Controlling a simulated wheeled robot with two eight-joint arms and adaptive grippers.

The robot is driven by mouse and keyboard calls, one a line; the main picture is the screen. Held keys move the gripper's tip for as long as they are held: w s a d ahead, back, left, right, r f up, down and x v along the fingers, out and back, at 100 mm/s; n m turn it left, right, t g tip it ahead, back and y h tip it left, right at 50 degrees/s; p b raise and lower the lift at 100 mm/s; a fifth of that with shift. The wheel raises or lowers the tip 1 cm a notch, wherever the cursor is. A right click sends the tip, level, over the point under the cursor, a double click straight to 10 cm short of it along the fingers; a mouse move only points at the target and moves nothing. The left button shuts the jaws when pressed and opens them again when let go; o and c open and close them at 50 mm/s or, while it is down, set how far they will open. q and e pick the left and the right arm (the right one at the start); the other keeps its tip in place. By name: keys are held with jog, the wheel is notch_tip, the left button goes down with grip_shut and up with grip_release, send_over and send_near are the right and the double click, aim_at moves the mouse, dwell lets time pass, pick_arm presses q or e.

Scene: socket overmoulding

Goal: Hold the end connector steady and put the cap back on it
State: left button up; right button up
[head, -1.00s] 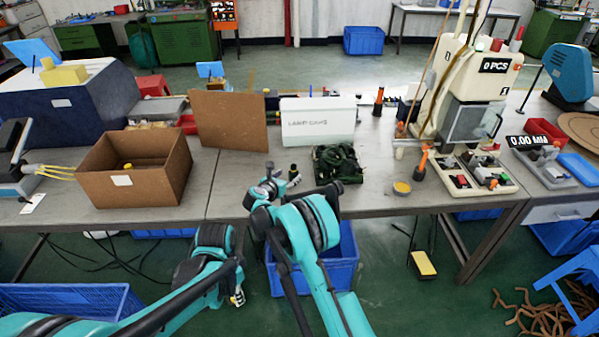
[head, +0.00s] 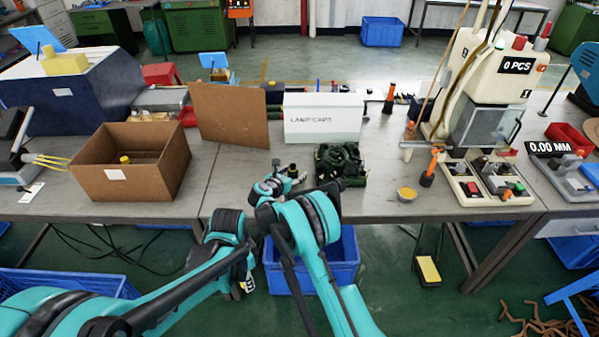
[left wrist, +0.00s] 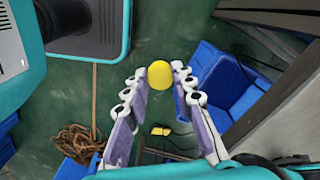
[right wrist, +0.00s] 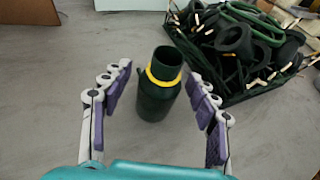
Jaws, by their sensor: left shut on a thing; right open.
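The end connector (right wrist: 153,104), a dark green tube with a yellow ring near its open top, stands on the grey table in the right wrist view. It also shows small in the head view (head: 292,171). My right gripper (right wrist: 158,78) is open, its fingers on either side of the connector and apart from it. My left gripper (left wrist: 159,70) is shut on the round yellow cap (left wrist: 159,75), held between its fingertips. In the head view my left gripper (head: 247,286) is low, in front of the table edge and over the floor.
A crate of dark green connectors (head: 340,166) stands right of the connector, near a white lamp caps box (head: 322,121). A cardboard box (head: 130,180) with something yellow inside stands to the left. A blue bin (head: 313,262) sits below the table's front edge.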

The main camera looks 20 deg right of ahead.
aim_at(295, 167)
pick_arm(q)
jog(key=shift+s+a+r, duration=0.15)
jog(key=shift+s+a, duration=0.1)
jog(key=shift+a, duration=0.1)
pick_arm(e)
jog(key=shift+s+a+r, duration=0.2)
jog(key=shift+a+r, duration=0.1)
jog(key=shift+a, duration=0.05)
pick_arm(q)
jog(key=shift+w+d, duration=0.15)
pick_arm(e)
jog(key=shift+w+d+f, duration=0.1)
jog(key=shift+d+f, duration=0.05)
jog(key=c, duration=1.3)
